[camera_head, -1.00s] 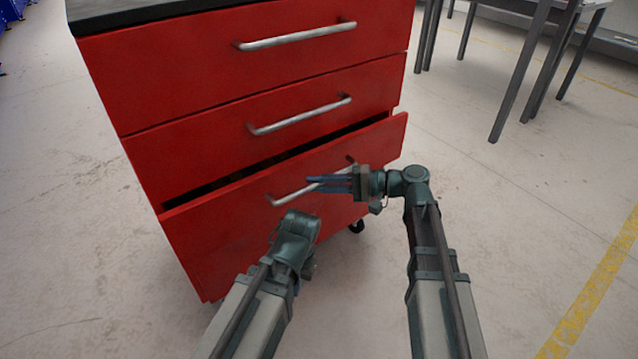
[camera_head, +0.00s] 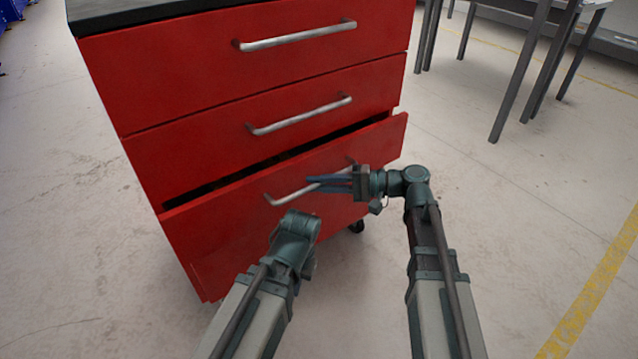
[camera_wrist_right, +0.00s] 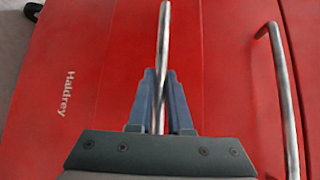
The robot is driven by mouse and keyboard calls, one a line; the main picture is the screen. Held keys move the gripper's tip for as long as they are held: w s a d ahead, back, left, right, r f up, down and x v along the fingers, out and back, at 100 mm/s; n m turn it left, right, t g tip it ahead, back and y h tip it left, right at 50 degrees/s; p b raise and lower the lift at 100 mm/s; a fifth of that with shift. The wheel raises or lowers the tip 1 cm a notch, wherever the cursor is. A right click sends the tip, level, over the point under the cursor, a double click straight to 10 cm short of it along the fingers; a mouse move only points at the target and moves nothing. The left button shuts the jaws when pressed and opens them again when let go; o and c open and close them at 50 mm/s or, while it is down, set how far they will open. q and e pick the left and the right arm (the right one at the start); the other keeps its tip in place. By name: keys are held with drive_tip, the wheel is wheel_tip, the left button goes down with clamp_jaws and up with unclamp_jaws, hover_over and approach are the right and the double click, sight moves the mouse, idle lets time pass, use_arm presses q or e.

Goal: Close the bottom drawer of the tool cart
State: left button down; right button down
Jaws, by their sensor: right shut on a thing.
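The red tool cart (camera_head: 240,85) stands in front of me. Its bottom drawer (camera_head: 215,235) sticks out a little, with a dark gap along its top edge. The two drawers above look flush. My right gripper (camera_head: 310,183) is at the bottom drawer's silver bar handle (camera_head: 287,197). In the right wrist view the handle (camera_wrist_right: 164,45) runs between the two fingers (camera_wrist_right: 161,95), which are shut on it. My left arm (camera_head: 290,245) reaches up in front of the drawer, and its wrist hides its gripper's fingers.
The middle drawer's handle (camera_head: 300,115) is just above, and it also shows in the right wrist view (camera_wrist_right: 283,95). A dark-legged table (camera_head: 520,75) stands at the back right. The floor to the right, with a yellow line (camera_head: 595,290), is clear.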

sight(311, 173)
drive_tip(key=w, duration=0.1)
drive_tip(key=w+a, duration=0.2)
drive_tip(key=shift+w+a, duration=0.25)
drive_tip(key=shift+w, duration=0.15)
drive_tip(key=c, duration=0.8)
unclamp_jaws()
drive_tip(key=shift+a, duration=0.1)
drive_tip(key=shift+c, duration=0.2)
drive_tip(key=s+d+r+p, duration=0.2)
drive_tip(key=d, duration=1.1)
drive_tip(key=shift+d, duration=0.3)
drive_tip(key=shift+s, duration=0.1)
